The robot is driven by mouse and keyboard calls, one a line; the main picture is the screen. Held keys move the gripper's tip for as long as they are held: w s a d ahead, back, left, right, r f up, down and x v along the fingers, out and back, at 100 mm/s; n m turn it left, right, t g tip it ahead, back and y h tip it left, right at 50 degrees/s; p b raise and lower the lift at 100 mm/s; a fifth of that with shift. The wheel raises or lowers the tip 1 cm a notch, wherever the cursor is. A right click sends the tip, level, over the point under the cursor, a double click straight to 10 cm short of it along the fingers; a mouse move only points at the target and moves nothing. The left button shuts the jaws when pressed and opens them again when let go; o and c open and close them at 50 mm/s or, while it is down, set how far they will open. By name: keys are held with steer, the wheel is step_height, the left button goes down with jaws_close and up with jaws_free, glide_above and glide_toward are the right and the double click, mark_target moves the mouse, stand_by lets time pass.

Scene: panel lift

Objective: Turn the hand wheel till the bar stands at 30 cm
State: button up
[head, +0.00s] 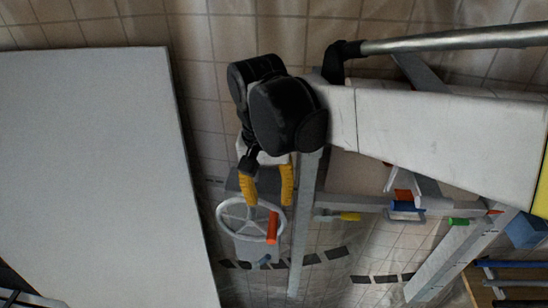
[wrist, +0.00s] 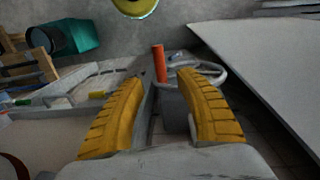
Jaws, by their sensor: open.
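The hand wheel (head: 221,227) is a light grey spoked ring with an upright orange handle (head: 272,228) on its right side. My gripper (head: 268,198) is open, with its yellow fingers just above the wheel's rim in the picture. In the wrist view, the wheel (wrist: 220,75) and the orange handle (wrist: 158,63) show beyond the fingertips of my gripper (wrist: 160,78). The handle appears between the fingers, and nothing is held. I cannot tell whether a finger touches the wheel. I cannot make out which part is the bar, or any height reading.
A large pale panel (head: 95,170) stands left of the wheel. A grey post (head: 303,225) rises right beside it, with frame rails and small coloured parts further right. Dark dashes (head: 335,253) mark the floor. A teal crate (wrist: 82,36) and a dark bucket (wrist: 42,40) show in the wrist view.

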mark_target(272, 226)
steer(key=shift+f+m, duration=0.3)
steer(key=shift+f, duration=0.2)
steer(key=f, duration=0.9)
steer(key=shift+d+f, duration=0.35)
jaws_close()
